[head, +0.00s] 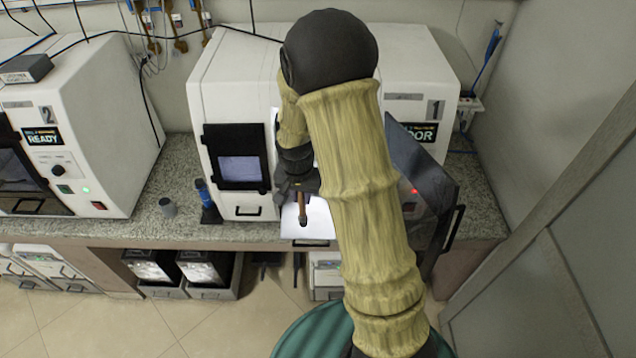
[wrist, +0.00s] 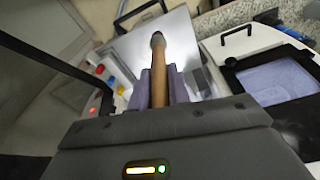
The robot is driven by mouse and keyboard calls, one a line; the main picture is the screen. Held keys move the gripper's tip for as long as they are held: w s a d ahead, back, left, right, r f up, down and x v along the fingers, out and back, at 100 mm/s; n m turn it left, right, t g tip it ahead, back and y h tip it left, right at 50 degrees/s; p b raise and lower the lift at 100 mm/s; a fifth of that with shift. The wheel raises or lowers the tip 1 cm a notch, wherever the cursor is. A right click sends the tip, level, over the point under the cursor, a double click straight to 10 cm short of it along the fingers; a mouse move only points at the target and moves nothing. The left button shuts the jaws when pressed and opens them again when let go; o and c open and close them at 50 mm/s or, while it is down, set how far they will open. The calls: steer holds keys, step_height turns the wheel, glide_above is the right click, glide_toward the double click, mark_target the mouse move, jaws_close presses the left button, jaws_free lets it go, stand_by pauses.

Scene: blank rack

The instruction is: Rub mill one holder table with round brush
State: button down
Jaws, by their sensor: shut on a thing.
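Mill one (head: 225,80) is the white machine marked 1, partly hidden behind my arm. Its dark door (head: 432,165) stands open to the right. My gripper (head: 299,186) is shut on the round brush (head: 302,208), which has a brown wooden shaft and a dark round end. In the wrist view the brush (wrist: 158,75) runs between the two grey-purple fingers, its dark end pointing away from me. A bright pale surface (head: 318,222), perhaps the holder table, lies behind and below the brush tip. I cannot tell whether they touch. The rest of the mill's opening is hidden by my arm.
A second white mill (head: 80,120), marked 2 and READY, stands at the left.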

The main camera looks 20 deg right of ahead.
steer(key=shift+r+p, duration=0.8)
steer(key=shift+r, duration=0.75)
steer(key=shift+f, duration=0.1)
